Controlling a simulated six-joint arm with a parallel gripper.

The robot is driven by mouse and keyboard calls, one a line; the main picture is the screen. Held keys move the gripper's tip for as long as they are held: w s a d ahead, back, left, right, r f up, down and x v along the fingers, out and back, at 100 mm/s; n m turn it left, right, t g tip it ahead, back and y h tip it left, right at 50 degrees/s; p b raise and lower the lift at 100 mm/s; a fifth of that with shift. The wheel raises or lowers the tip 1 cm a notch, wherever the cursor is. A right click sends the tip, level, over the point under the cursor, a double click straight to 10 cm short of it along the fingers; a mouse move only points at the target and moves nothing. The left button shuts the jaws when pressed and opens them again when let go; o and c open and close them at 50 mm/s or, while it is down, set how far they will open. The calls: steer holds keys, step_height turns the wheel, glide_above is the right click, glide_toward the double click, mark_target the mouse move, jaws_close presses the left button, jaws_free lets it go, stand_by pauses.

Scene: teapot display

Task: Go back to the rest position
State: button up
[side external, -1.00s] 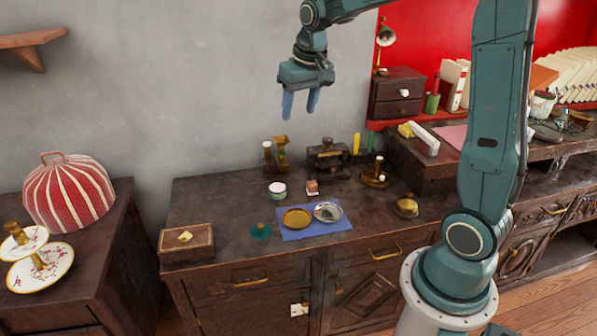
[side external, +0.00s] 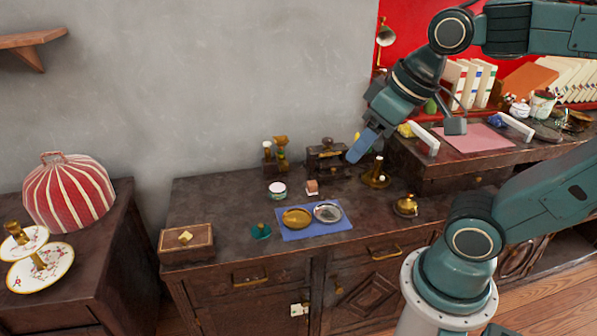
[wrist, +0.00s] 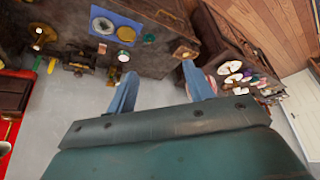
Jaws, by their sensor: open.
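My gripper (side external: 362,148) is high above the back right of the dark wooden cabinet (side external: 222,205) in the side view, tilted with its blue fingers pointing down and left. The fingers overlap there. In the wrist view my gripper (wrist: 160,72) shows two blue fingers spread apart with nothing between them, so it is open and empty. My arm is folded back toward the right. A blue mat (side external: 318,230) on the cabinet top holds a gold dish (side external: 296,217) and a silver dish (side external: 327,212).
A wooden box (side external: 187,243), a small gold pot (side external: 406,205) and a brass candlestick (side external: 377,175) stand on the cabinet. A red striped cover (side external: 68,190) is at the left. White folders (side external: 470,82) stand at the right. The air in front of the grey wall is free.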

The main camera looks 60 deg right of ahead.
steer(key=shift+s+a+f, duration=0.15)
steer(key=shift+s+f, duration=0.05)
steer(key=shift+s, duration=0.25)
steer(key=shift+s+a+f, duration=0.1)
steer(key=shift+s+f, duration=0.1)
steer(key=shift+s, duration=0.25)
